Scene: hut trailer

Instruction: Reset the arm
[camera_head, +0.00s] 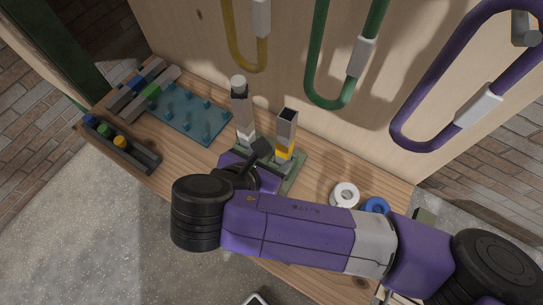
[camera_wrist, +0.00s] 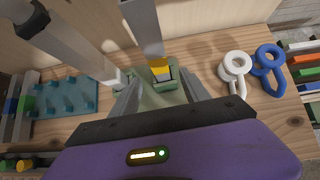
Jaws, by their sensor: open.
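My arm reaches leftward over the wooden bench in the head view. My gripper (camera_head: 263,150) is at the green base of two upright square posts, partly hidden by my wrist. In the wrist view my gripper (camera_wrist: 161,78) is open, its two fingers spread either side of the lower part of the yellow-banded grey post. I cannot tell whether they touch it. This post (camera_head: 287,128) stands upright, right of a grey post with a white lower part (camera_head: 241,108).
The bench (camera_head: 172,155) holds a teal pegged board (camera_head: 190,115), a dark rack with coloured pieces (camera_head: 120,145), a white ring (camera_head: 344,194) and a blue ring (camera_head: 375,206). Yellow, green (camera_head: 318,60) and purple (camera_head: 425,75) loops hang on the back panel.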

